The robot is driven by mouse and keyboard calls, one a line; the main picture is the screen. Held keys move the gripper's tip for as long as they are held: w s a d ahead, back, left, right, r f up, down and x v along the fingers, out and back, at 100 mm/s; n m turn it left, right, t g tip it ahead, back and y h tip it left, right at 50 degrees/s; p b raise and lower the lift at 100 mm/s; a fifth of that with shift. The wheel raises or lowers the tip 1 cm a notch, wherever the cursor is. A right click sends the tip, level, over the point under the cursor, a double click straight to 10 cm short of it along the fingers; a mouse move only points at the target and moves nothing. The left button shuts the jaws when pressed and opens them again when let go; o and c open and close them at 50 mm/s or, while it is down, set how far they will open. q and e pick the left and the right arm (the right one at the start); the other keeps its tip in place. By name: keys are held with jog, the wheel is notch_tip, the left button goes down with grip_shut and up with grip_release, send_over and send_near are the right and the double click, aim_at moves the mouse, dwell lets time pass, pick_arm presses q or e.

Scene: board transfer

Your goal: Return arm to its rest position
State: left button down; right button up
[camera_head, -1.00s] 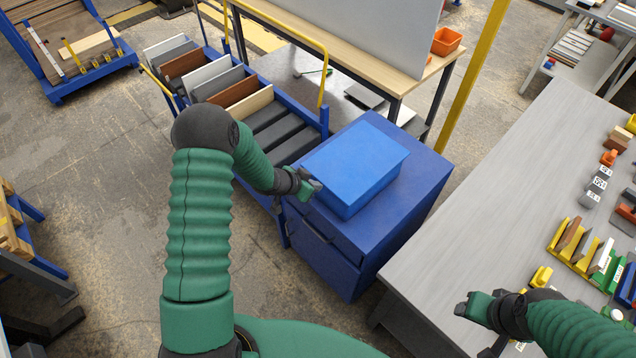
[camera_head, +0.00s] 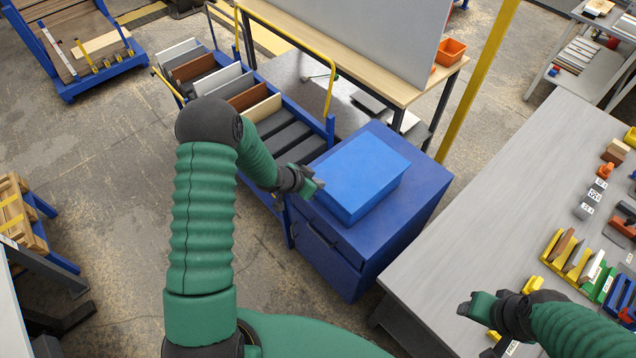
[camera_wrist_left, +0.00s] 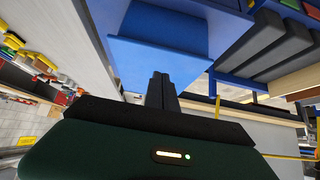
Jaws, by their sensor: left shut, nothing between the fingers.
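My left arm comes in from the lower left in the head view. Its gripper (camera_head: 312,186) is shut and empty, close beside the left side of the light blue box (camera_head: 362,172). Whether they touch, I cannot tell. The box sits on the dark blue cabinet (camera_head: 416,205). In the left wrist view the shut fingers (camera_wrist_left: 161,88) stand in front of the light blue box (camera_wrist_left: 135,62). My right gripper (camera_head: 470,305) is at the lower right, over the near edge of the grey table; its finger gap is too small to read.
A blue cart (camera_head: 330,125) with boards in slots stands behind the left gripper. The grey table (camera_head: 500,215) at right holds several small parts and coloured holders. A yellow post (camera_head: 480,80) rises behind the cabinet. Open floor (camera_head: 110,190) lies left of my left arm.

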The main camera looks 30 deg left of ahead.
pick_arm(q)
jog(key=shift+f, duration=0.1)
dwell(0.5)
jog(key=s+d+n+g+y+b, duration=0.1)
jog(key=s+d+n+g+b, duration=0.1)
jog(key=s+d+b, duration=0.3)
jog(key=s+d+n+g+y+b, duration=0.1)
jog(key=s+d+n+g+b, duration=0.1)
jog(key=s+b, duration=0.8)
jog(key=s+d+g, duration=0.1)
jog(key=s+d, duration=0.1)
jog(key=s, duration=0.5)
jog(key=shift+s+d+f+y+b, duration=0.2)
jog(key=shift+d+f+y+b, duration=0.15)
jog(key=shift+y, duration=0.05)
jog(key=shift+a, duration=0.1)
